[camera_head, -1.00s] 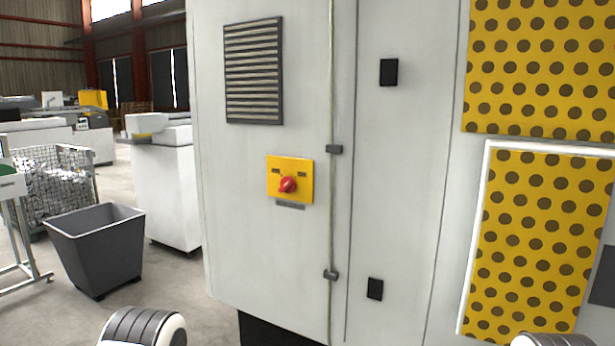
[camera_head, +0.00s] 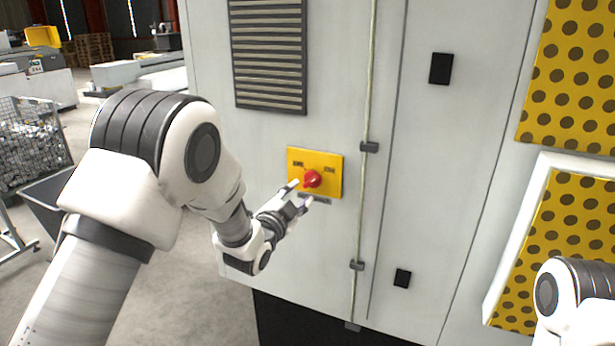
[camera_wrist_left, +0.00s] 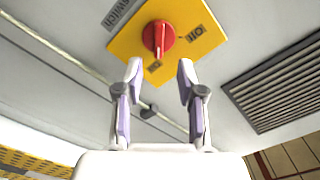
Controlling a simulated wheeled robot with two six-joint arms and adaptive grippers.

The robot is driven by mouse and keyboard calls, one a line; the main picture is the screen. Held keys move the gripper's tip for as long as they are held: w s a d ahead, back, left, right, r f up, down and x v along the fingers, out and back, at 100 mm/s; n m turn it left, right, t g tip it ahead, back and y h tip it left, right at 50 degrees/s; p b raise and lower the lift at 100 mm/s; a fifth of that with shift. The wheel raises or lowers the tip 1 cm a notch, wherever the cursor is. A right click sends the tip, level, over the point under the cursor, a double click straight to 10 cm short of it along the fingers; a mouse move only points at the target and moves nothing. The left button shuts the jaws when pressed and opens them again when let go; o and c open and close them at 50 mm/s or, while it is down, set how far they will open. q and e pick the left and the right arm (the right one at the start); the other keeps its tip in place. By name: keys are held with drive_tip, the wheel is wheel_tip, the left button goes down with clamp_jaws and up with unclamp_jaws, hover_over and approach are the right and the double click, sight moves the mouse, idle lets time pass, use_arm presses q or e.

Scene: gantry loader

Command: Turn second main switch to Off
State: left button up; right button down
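The second main switch is a red rotary knob (camera_head: 312,179) on a yellow plate (camera_head: 330,168) on the light grey cabinet door. In the left wrist view the knob (camera_wrist_left: 159,38) stands out from the yellow plate (camera_wrist_left: 128,43), its handle running up and down the picture. An "Off" label shows to its right and a smaller label below it. My left gripper (camera_head: 301,192) is open just in front of the knob, lower left of it in the head view. In the wrist view its two fingertips (camera_wrist_left: 160,68) are apart with nothing gripped. My right gripper is out of view.
A dark louvred vent (camera_head: 270,60) is above the switch. A vertical rod with clamps (camera_head: 369,147) and black hinges (camera_head: 441,68) lie to the right. A yellow perforated panel (camera_head: 580,80) is farther right. A grey bin (camera_head: 55,195) is partly hidden behind my left arm.

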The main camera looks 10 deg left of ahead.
sight(310, 183)
use_arm(q)
drive_tip(key=w, duration=0.1)
drive_tip(key=w+p, duration=0.1)
drive_tip(key=w, duration=0.1)
drive_tip(key=w+d+p, duration=0.1)
drive_tip(key=w, duration=0.1)
drive_tip(key=shift+w, duration=0.1)
drive_tip(key=shift+w+d, duration=0.15)
drive_tip(key=shift+w, duration=0.15)
drive_tip(key=shift+f, duration=0.1)
clamp_jaws()
